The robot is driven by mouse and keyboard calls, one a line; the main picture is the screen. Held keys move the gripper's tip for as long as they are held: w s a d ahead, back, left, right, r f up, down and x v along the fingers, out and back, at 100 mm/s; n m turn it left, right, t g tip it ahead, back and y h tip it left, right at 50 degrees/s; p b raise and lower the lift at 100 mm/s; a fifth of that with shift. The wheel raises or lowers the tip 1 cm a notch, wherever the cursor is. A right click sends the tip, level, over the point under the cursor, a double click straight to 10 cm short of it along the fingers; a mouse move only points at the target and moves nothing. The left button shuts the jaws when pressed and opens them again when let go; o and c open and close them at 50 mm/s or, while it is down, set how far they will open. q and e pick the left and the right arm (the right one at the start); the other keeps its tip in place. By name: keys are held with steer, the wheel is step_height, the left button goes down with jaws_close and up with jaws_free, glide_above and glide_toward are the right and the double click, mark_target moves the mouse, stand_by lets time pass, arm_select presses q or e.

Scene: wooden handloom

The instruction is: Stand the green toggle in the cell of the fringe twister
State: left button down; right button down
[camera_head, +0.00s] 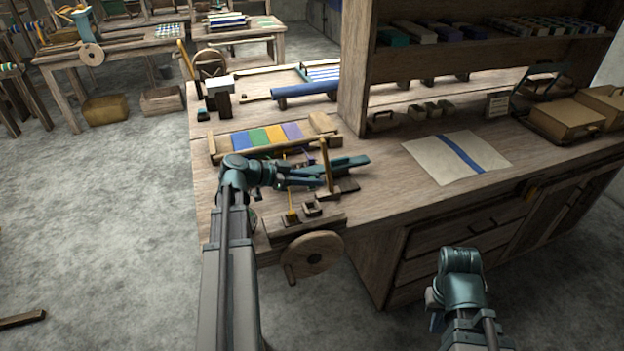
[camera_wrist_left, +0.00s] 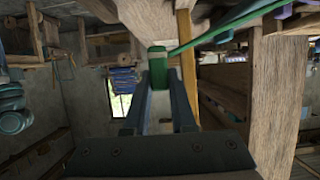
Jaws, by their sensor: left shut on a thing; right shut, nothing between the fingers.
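My left gripper (camera_head: 316,182) is over the near end of the bench, shut on the green toggle (camera_wrist_left: 156,70). In the left wrist view the toggle sits between the tips of the two fingers, with a green strand (camera_wrist_left: 215,32) running from it to the upper right. In the head view I cannot make the toggle out clearly. The fringe twister (camera_head: 298,228) is a wooden block with a round crank wheel, just below the gripper in the picture. A small dark square cell (camera_head: 312,208) is on its top. My right gripper (camera_head: 437,321) is low in front of the cabinet, away from the bench top.
A wooden upright (camera_head: 326,166) stands close to the left gripper. A yellow peg (camera_head: 291,206) stands on the twister. A frame with coloured bands (camera_head: 265,136) lies behind. A cloth with a blue stripe (camera_head: 458,157) lies to the right, with bare bench around it.

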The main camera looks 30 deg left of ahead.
arm_select(q)
steer(key=shift+f+b, duration=3.6)
steer(key=shift+f, duration=0.2)
steer(key=c, duration=0.7)
jaws_free()
